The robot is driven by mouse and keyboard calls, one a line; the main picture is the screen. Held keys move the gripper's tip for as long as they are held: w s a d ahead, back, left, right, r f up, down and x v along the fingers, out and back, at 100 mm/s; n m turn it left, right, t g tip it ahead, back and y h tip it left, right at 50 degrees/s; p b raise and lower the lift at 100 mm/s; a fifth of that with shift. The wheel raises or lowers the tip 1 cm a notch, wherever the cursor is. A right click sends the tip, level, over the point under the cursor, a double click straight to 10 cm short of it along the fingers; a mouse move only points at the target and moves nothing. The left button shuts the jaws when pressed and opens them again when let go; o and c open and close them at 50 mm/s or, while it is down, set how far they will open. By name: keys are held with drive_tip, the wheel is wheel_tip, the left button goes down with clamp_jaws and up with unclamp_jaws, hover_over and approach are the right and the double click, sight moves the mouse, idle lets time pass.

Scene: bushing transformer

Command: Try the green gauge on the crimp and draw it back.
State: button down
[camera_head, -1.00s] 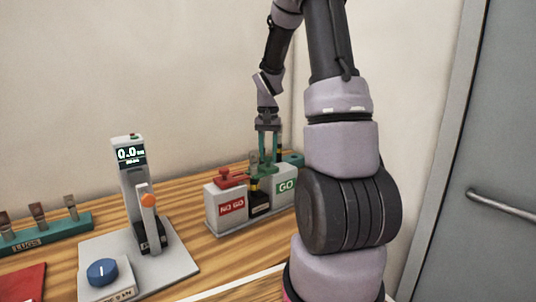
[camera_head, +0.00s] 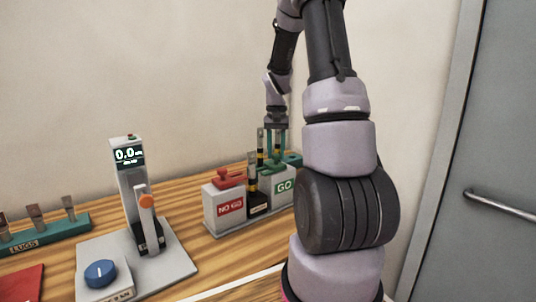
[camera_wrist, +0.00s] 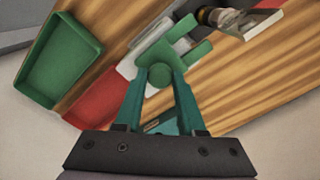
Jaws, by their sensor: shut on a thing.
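The green gauge (camera_head: 277,164), with a round knob and a forked end, is between the fingers of my gripper (camera_head: 276,153). It is at the top of the grey GO block (camera_head: 284,186); I cannot tell whether it touches the block. In the wrist view the gauge (camera_wrist: 160,72) shows the gripper fingers (camera_wrist: 164,85) shut on its knob. Its fork points up and right toward the crimped lug (camera_wrist: 232,17), with a gap between them. In the head view the crimped lug (camera_head: 252,184) stands upright in a black holder left of the GO block.
A red gauge (camera_head: 229,178) sits on the NO GO block (camera_head: 224,207), left of the lug. A tester with a 0.0 display (camera_head: 128,155) and a LUGS rack (camera_head: 45,232) stand farther left. The wrist view shows a green tray (camera_wrist: 62,58). Bare wood lies between tester and blocks.

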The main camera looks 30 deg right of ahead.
drive_tip(key=shift+w+d+r, duration=0.1)
drive_tip(key=shift+d, duration=0.4)
drive_tip(key=c, duration=0.5)
unclamp_jaws()
drive_tip(key=shift+d, duration=0.1)
drive_tip(key=shift+r, duration=0.15)
wheel_tip(320, 180, up, 10)
drive_tip(key=shift+r, duration=0.2)
